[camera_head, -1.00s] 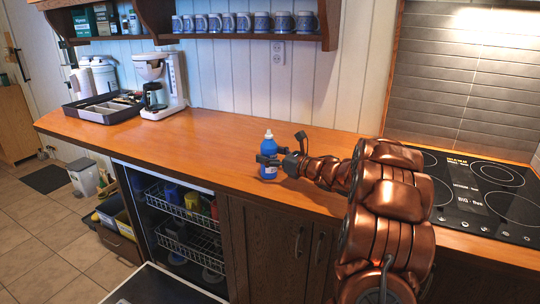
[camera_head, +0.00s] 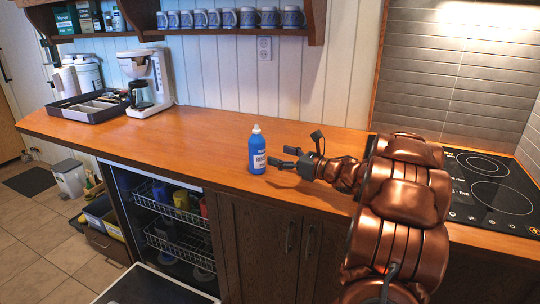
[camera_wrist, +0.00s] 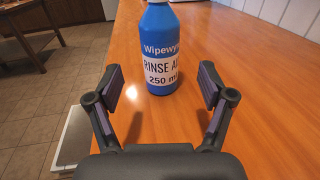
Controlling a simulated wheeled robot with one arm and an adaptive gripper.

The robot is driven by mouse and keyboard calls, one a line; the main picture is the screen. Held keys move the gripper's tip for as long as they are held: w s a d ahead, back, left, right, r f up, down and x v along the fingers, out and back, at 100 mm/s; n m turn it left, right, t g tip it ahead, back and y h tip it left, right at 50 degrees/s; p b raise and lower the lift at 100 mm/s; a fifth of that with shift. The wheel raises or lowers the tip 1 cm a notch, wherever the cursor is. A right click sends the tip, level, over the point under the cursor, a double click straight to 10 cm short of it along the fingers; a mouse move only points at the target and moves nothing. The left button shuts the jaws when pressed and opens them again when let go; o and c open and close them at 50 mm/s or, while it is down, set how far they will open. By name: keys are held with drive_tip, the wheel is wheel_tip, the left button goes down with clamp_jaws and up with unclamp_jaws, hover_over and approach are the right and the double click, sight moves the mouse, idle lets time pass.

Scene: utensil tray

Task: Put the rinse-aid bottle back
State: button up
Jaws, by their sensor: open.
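The rinse-aid bottle (camera_head: 257,151) is blue with a white cap and a white label. It stands upright on the wooden counter (camera_head: 190,133), near the front edge above the dark cabinet doors. In the wrist view the bottle (camera_wrist: 161,45) stands ahead of the fingers, its top cut off by the frame, with "RINSE AI" and "250 ml" readable. My gripper (camera_head: 281,157) is just right of the bottle in the head view. In the wrist view my gripper (camera_wrist: 164,90) is open and empty, its two fingers spread apart with bare counter between them.
A coffee maker (camera_head: 148,82) and a dark utensil tray (camera_head: 64,112) stand at the counter's left. A shelf with several mugs (camera_head: 240,18) hangs above. An open dishwasher with racks (camera_head: 172,190) is below. A black cooktop (camera_head: 490,185) is at right. The middle counter is clear.

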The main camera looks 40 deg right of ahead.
drive_tip(key=shift+v, duration=1.6)
